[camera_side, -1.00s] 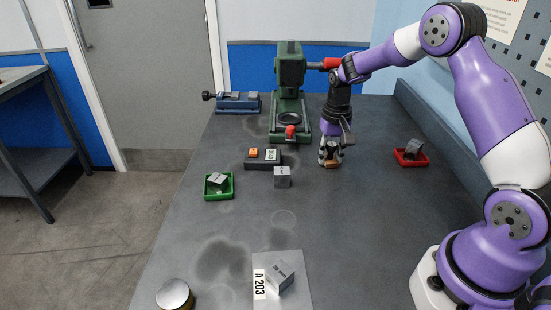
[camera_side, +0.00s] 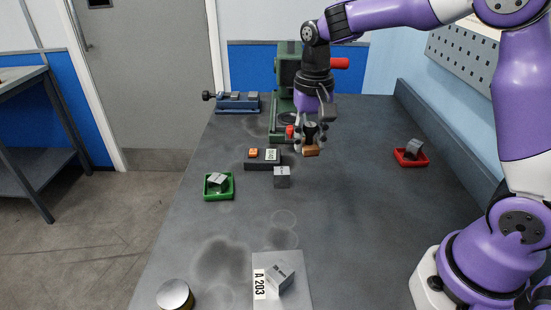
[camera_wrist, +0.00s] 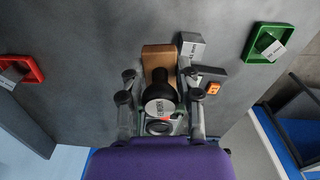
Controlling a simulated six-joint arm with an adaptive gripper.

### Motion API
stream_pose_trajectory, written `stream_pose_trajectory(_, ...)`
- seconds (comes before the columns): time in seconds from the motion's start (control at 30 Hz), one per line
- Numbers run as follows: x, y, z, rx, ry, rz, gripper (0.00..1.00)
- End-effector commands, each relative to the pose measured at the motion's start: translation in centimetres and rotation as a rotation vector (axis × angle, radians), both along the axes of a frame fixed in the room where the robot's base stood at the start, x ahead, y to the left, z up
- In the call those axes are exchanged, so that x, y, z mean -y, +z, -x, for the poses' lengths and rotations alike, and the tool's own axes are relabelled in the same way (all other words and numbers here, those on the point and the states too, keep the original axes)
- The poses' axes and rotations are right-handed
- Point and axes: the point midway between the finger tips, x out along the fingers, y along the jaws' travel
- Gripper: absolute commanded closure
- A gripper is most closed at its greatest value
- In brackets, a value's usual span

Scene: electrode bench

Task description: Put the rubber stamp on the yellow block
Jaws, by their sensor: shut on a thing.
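The rubber stamp (camera_side: 311,151) has a brown wooden base and a dark rounded handle. My gripper (camera_side: 310,140) is shut on its handle and holds it in front of the green press, seemingly above the table. In the wrist view, the stamp's wooden base (camera_wrist: 157,56) shows beyond the dark handle, between my fingers (camera_wrist: 160,95). I see no block that looks yellow. A grey cube (camera_side: 282,177) stands left of and nearer than the stamp; it also shows in the wrist view (camera_wrist: 191,47), beside the stamp's base.
A dark block (camera_side: 262,166) with an orange piece and a white label sits behind the grey cube. Grey cubes lie in the green tray (camera_side: 219,196), the red tray (camera_side: 424,160) and on a plate (camera_side: 290,302) marked A 203. A blue vise (camera_side: 238,103) stands behind.

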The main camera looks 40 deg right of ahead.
Motion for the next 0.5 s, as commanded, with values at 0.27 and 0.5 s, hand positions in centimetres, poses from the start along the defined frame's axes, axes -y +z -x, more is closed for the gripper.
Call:
stream_pose_trajectory(0.27,-10.4,1.2,-0.4,0.002,0.351,0.0,1.0)
stream_pose_trajectory(0.5,-24.0,2.4,4.0,0.004,0.846,-0.001,1.0)
